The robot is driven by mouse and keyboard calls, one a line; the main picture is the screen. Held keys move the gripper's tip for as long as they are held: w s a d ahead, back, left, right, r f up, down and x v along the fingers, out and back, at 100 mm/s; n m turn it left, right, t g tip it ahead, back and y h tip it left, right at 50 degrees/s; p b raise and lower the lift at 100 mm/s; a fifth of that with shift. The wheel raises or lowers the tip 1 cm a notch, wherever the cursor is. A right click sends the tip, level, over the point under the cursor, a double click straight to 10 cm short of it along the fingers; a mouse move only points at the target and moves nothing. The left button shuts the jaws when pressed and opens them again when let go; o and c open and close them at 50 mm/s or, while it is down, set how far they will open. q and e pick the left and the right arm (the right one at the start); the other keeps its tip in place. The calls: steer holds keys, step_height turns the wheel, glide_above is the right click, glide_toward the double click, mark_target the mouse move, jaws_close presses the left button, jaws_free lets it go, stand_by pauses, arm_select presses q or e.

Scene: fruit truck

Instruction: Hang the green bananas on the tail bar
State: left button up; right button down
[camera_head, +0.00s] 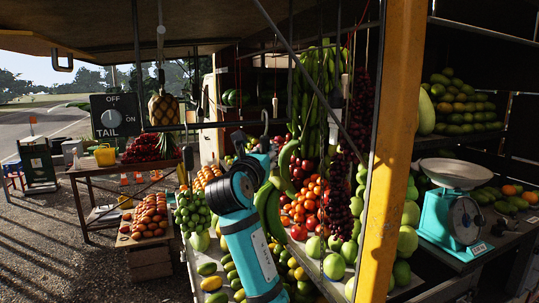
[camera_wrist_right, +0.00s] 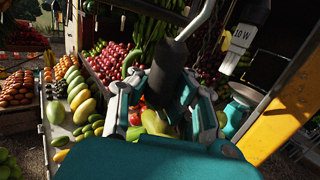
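The green bananas (camera_head: 270,213) hang beside my teal right forearm in the head view, partly hidden by it. In the right wrist view, green fruit (camera_wrist_right: 155,122) shows below the fingers. My right gripper (camera_head: 262,150) appears closed around a dark handle (camera_wrist_right: 172,65) with a grey metal hook (camera_head: 265,122) rising from it; the bananas seem to hang below this. The dark horizontal tail bar (camera_head: 200,127) runs near the hook's height, beside the TAIL switch sign (camera_head: 115,116). I cannot tell whether hook and bar touch. My left gripper is not in view.
A pineapple (camera_head: 163,110) hangs at the bar. A yellow post (camera_head: 391,150) stands right of my arm, with a teal scale (camera_head: 452,215) beyond it. Another green banana bunch (camera_head: 315,90) hangs behind. Fruit fills the stand below; open gravel lies left.

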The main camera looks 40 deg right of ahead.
steer(key=w+d+f, duration=0.1)
steer(key=w+f, duration=0.1)
steer(key=w, duration=0.5)
steer(key=shift+d+b, duration=0.3)
steer(key=shift+d, duration=0.1)
stand_by(0.6)
steer(key=shift+w+f, duration=0.1)
